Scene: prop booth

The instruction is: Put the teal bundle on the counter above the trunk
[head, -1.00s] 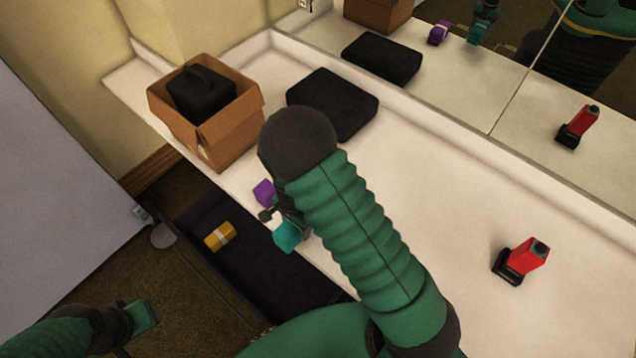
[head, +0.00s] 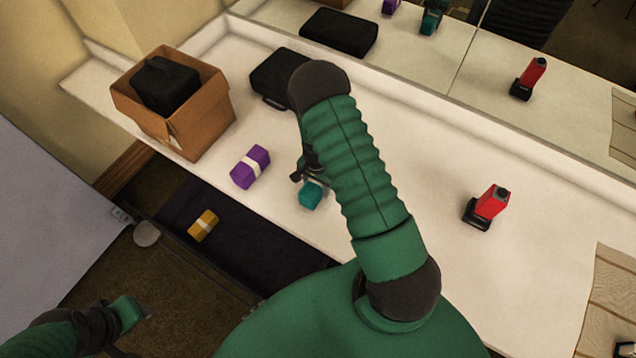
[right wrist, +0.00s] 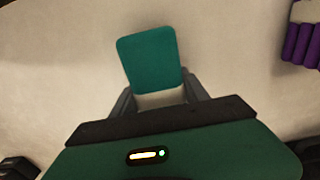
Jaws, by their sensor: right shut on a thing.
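The teal bundle (head: 311,194) is in my right gripper (head: 312,180), over the white counter (head: 420,170). In the right wrist view the teal bundle (right wrist: 151,58) sticks out beyond the fingers (right wrist: 158,100), with the pale counter behind it. I cannot tell whether it touches the counter. The dark trunk (head: 262,250) is below the counter's front edge, with a yellow bundle (head: 203,225) on it. My left gripper (head: 140,312) is low at the left, away from the counter; its fingers are too unclear to judge.
A purple bundle (head: 250,167) with a white band lies on the counter left of the teal one. A cardboard box (head: 205,130) holding a black case, a flat black case (head: 280,75) and a red tool (head: 490,203) also stand there. A mirror (head: 420,45) runs along the back.

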